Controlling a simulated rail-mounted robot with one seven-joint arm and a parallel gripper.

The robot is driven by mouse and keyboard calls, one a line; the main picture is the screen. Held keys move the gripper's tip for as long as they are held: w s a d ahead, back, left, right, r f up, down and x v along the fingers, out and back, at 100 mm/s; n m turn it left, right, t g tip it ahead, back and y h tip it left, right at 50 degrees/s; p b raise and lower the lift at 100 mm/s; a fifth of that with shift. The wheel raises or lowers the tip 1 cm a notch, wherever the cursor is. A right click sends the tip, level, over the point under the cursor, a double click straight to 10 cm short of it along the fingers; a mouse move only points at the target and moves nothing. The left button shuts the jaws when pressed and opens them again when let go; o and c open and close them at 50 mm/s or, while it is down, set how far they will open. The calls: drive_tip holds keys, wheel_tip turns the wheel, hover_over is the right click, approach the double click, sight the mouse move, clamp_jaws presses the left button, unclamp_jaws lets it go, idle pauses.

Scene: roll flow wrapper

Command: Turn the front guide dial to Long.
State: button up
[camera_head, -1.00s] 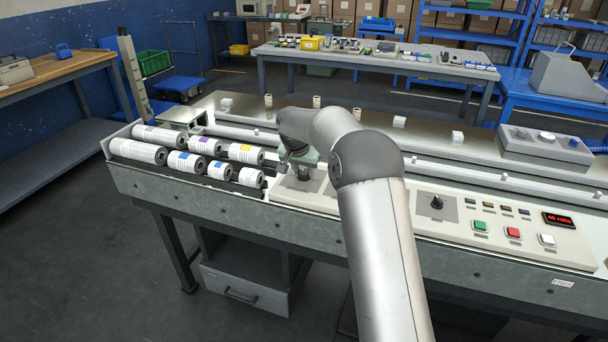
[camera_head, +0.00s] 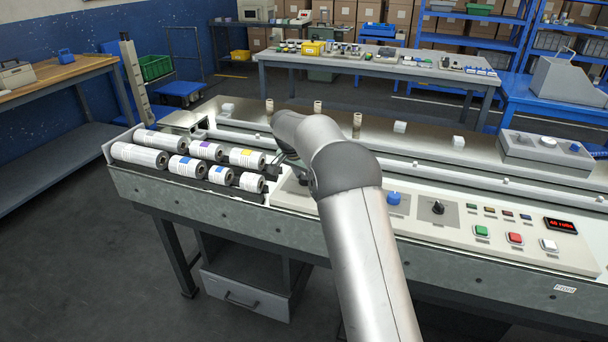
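Several dials sit on the pale control panel (camera_head: 465,240) along the front of the machine. A dark knob (camera_head: 304,180) on a grey plate is at the panel's left end, partly hidden by my arm. A blue knob (camera_head: 394,198) is right of my arm, and a black knob (camera_head: 438,207) on a grey plate is right of that. The labels are too small to read, so I cannot tell which is the front guide dial or its setting. My gripper (camera_head: 273,169) is mostly hidden behind my arm, left of the dark knob and beside the rolls. Its opening does not show.
Several labelled rolls (camera_head: 140,155) lie in the tray at the machine's left end. Green (camera_head: 482,231), red (camera_head: 515,238) and white (camera_head: 549,245) buttons and a red display (camera_head: 561,225) are at the right. Small posts (camera_head: 357,119) and white blocks stand on the deck behind.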

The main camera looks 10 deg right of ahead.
drive_tip(key=o, duration=0.4)
drive_tip(key=v, duration=1.7)
drive_tip(key=shift+r+p, duration=0.15)
drive_tip(key=shift+p, duration=0.15)
drive_tip(key=shift+s, duration=0.1)
drive_tip(key=s+d+f+n+g+y+p, duration=0.1)
drive_tip(key=s+f+n+p, duration=0.1)
drive_tip(key=s, duration=1.2)
drive_tip(key=s+d+f+n+g+y+p, duration=0.1)
drive_tip(key=s+f+n+p, duration=0.1)
drive_tip(key=s, duration=1.3)
drive_tip(key=s+d+f+n+y+p, duration=0.1)
drive_tip(key=s+n, duration=0.4)
drive_tip(key=s, duration=0.9)
wheel_tip(320, 180, down, 2)
drive_tip(key=shift+d+f+g+p, duration=0.25)
drive_tip(key=shift+d+g+p, duration=0.2)
drive_tip(key=shift+p, duration=0.25)
drive_tip(key=shift+s, duration=0.1)
